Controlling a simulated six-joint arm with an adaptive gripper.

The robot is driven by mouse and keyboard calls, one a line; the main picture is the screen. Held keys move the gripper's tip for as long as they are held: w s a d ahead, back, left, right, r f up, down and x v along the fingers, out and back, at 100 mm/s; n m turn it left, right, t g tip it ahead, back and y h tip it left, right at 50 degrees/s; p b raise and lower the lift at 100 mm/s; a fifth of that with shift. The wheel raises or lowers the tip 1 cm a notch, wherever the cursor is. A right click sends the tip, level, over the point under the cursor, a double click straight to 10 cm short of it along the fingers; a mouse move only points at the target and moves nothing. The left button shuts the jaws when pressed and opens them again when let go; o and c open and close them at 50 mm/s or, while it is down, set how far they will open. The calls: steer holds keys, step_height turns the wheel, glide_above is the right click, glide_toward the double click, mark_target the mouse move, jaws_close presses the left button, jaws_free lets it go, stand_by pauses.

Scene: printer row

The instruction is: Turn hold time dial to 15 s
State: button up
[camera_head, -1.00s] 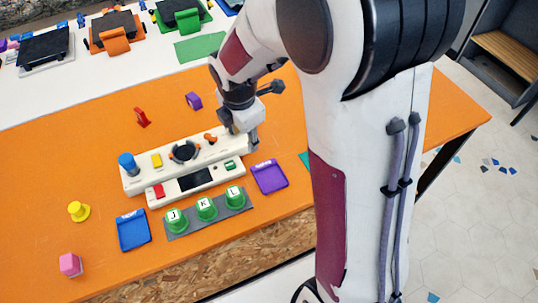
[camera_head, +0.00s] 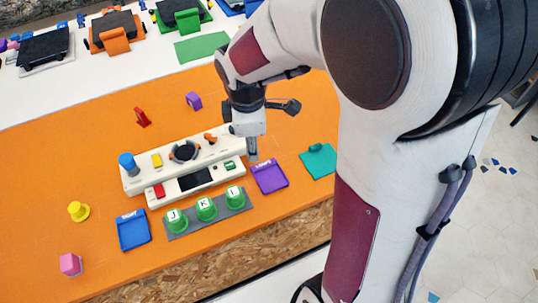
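A long white control panel (camera_head: 222,149) lies on the orange table. It bears a round black dial (camera_head: 184,151), a blue knob (camera_head: 127,163) at its left end, a yellow block (camera_head: 156,160) and small orange parts (camera_head: 210,138). I cannot read any dial marks, so which one is the hold time dial is unclear. A lower white strip in front has a dark screen (camera_head: 195,179), a red piece (camera_head: 159,191) and a green piece (camera_head: 229,166). My gripper (camera_head: 252,156) points down at the panel's right end, apart from the dial. Its fingers look narrow from here; their opening is unclear.
Three green lettered cups (camera_head: 206,208) stand on a grey strip in front. Blue (camera_head: 134,231), purple (camera_head: 270,178) and teal (camera_head: 318,161) trays lie around. A yellow peg (camera_head: 78,211) and pink block (camera_head: 70,264) are at left. Red (camera_head: 142,117) and purple (camera_head: 193,100) pieces lie behind.

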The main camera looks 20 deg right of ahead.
steer(key=s+r+m, duration=0.7)
steer(key=s+m, duration=0.3)
steer(key=m, duration=0.1)
steer(key=shift+s+a, duration=0.2)
stand_by(0.7)
steer(key=shift+w+f, duration=0.15)
stand_by(0.7)
steer(key=shift+w+d+f+n, duration=0.1)
steer(key=shift+w+f+n, duration=0.4)
steer(key=shift+w+n, duration=0.3)
steer(key=shift+w+f+n, duration=0.45)
steer(key=shift+w+n, duration=0.3)
steer(key=shift+w+d+f+n, duration=0.1)
steer(key=shift+w+f+n, duration=0.4)
steer(key=shift+w+n, duration=0.3)
steer(key=shift+s, duration=0.1)
steer(key=shift+s+r+m, duration=1.55)
steer(key=shift+s+m, duration=0.8)
steer(key=shift+m, duration=0.1)
steer(key=w+f+n, duration=0.8)
steer(key=w+n, duration=0.4)
steer(key=n, duration=0.2)
steer(key=shift+w+f, duration=0.2)
steer(key=shift+w, duration=0.1)
